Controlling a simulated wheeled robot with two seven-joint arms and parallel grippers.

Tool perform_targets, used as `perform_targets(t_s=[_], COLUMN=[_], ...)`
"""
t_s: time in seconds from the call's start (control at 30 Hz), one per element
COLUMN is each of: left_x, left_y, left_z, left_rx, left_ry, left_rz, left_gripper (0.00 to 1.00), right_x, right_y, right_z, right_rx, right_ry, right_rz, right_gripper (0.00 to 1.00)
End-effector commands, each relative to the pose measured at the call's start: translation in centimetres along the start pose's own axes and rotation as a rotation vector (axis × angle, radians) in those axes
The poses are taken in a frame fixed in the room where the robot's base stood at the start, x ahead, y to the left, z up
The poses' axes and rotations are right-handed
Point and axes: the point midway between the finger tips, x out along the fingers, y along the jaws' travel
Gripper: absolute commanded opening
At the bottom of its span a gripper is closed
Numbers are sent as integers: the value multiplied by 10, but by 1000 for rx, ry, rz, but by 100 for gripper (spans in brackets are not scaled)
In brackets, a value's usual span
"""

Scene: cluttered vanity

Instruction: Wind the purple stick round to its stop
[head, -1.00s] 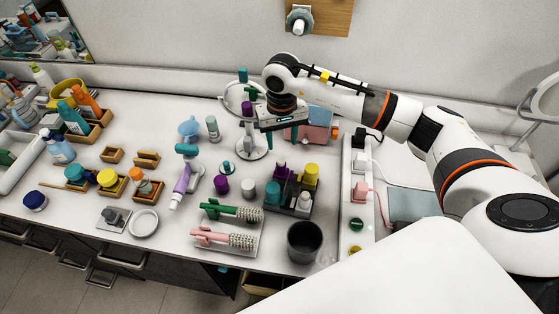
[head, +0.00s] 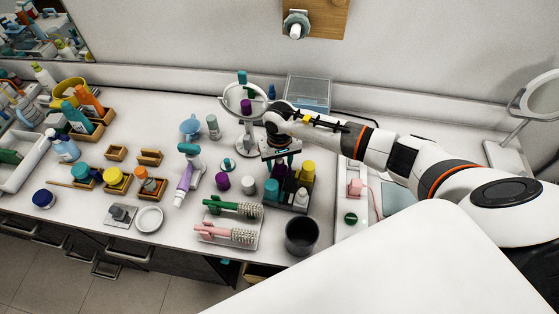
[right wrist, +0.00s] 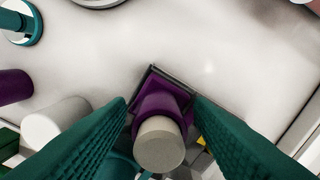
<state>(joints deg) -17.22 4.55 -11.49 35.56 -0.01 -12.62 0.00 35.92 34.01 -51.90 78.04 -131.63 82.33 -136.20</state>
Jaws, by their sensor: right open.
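A purple stick (right wrist: 160,105) with a pale beige round top stands in a corner of the dark organizer (right wrist: 182,78), seen from above in the right wrist view. In the head view the organizer (head: 293,208) stands right of the table's middle, and the purple stick is largely hidden by my gripper. My right gripper (head: 282,154) is over the organizer's back edge. Its two green ribbed fingers (right wrist: 160,125) are open, one on each side of the stick; I cannot tell whether they touch it. My left gripper is not in view.
A purple cylinder (head: 222,183) and a white cylinder (head: 248,184) stand left of the organizer. A round mirror (head: 246,125) stands behind. A yellow-topped item (head: 307,168) is in the organizer. A dark cup (head: 301,236) and a brush tray (head: 227,243) are in front.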

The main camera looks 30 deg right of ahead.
Motion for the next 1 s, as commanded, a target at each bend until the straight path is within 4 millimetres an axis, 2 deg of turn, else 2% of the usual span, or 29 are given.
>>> perform_targets(t_s=[0.03, 0.3, 1.0], left_x=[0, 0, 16], left_y=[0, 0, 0], left_z=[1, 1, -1], left_rx=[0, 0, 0], left_ry=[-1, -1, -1], left_rz=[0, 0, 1], left_gripper=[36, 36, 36], right_x=[0, 0, 0], right_y=[0, 0, 0], right_z=[0, 0, 0], right_rx=[0, 0, 74], right_ry=[0, 0, -1], right_rz=[0, 0, 0], right_gripper=[44, 3, 2])
